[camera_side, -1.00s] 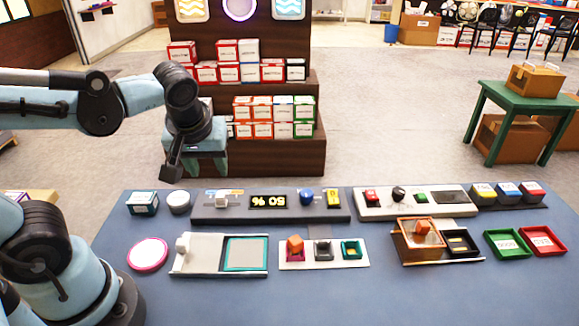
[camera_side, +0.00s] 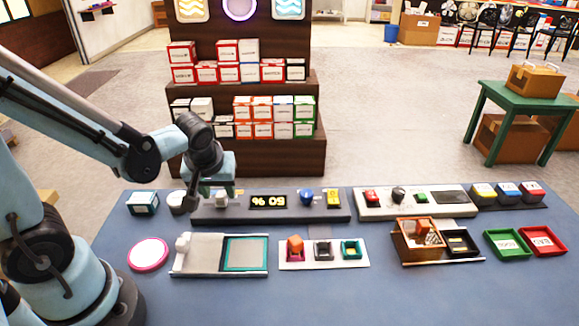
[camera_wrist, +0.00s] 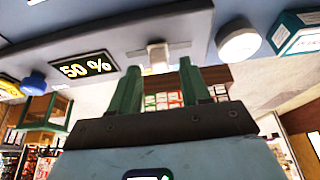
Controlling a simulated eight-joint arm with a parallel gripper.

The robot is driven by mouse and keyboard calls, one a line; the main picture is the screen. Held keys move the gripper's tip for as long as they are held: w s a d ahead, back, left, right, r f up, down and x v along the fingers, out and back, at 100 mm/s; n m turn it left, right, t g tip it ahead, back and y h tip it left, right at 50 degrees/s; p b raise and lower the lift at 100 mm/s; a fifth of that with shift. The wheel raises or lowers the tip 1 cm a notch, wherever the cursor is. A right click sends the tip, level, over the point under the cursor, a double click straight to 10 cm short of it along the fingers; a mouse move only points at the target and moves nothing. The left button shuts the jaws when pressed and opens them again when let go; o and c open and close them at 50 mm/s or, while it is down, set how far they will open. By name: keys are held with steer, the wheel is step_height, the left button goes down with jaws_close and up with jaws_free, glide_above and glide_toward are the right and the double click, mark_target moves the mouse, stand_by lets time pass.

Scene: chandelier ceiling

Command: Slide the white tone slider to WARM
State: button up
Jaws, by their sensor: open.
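The white tone slider (camera_side: 221,199) is a small white knob on the left part of a dark grey panel (camera_side: 270,214). It also shows in the wrist view (camera_wrist: 158,56), just beyond and between my fingertips. My gripper (camera_side: 213,198) is above the panel's left part, fingers pointing down around the slider's place. In the wrist view my gripper (camera_wrist: 160,82) has two green fingers spread apart with nothing between them. Whether the fingers touch the knob cannot be told. The slider's track and labels are mostly hidden by the gripper in the side view.
The panel also bears a "50 %" display (camera_side: 268,202), a blue knob (camera_side: 306,198) and a yellow switch (camera_side: 333,198). A white round cylinder (camera_side: 178,202) and a teal box (camera_side: 142,203) stand left of it. A white control panel (camera_side: 375,212) stands to the right.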

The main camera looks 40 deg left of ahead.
steer(key=shift+x, duration=0.75)
jaws_close()
